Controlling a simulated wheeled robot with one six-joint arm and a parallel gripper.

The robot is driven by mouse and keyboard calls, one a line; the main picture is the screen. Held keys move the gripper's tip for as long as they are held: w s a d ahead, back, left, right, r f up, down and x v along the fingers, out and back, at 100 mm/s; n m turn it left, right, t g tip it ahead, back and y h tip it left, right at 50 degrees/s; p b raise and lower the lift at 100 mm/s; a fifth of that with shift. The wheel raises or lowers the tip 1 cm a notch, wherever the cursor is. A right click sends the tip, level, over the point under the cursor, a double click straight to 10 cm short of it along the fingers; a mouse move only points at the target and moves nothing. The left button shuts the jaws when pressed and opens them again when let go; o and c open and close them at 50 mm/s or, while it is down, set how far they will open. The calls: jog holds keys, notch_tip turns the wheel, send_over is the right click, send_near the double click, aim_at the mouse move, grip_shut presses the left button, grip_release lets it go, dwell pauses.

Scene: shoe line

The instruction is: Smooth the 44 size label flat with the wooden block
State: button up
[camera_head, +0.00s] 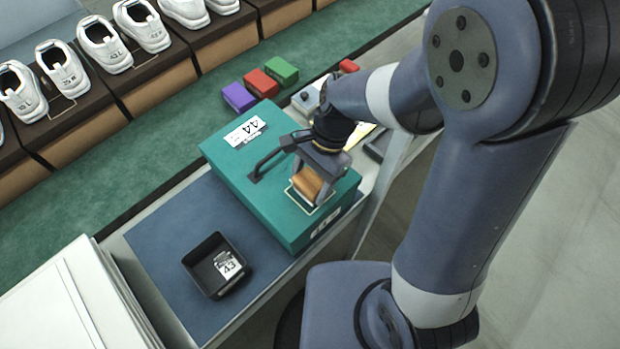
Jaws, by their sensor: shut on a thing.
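The teal box (225,163) lies on the blue mat, with its lid facing up. The white 44 size label (245,131) is on the lid toward its upper left corner; I cannot tell whether it lies fully flat. My gripper (308,181) is shut on the orange-brown wooden block (305,186) over the lid's lower right part. The block is within a pale outlined rectangle on the lid, apart from the 44 label. I cannot tell whether the block touches the lid.
A black tray (205,284) with a 43 label (231,266) stands on the blue mat (160,235). Purple (238,97), red (262,83) and green (282,70) blocks lie behind the box. White shoes (103,44) stand on boxes at the back. White sheets (55,305) are stacked lower left.

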jog(key=shift+s+d+r, duration=0.1)
jog(key=shift+s+d, duration=1.1)
jog(key=shift+d, duration=0.25)
jog(key=shift+s+d, duration=0.1)
jog(key=shift+f, duration=0.2)
jog(key=shift+w+a+f+p, duration=0.1)
jog(key=shift+w+a+p, duration=0.3)
jog(key=shift+w+a, duration=0.55)
jog(key=shift+w+a+f, duration=0.1)
jog(key=shift+w+a, duration=0.2)
jog(key=shift+a, duration=0.25)
jog(key=shift+c, duration=0.7)
notch_tip(320, 180, up, 6)
jog(key=p, duration=0.5)
jog(key=shift+p, duration=0.3)
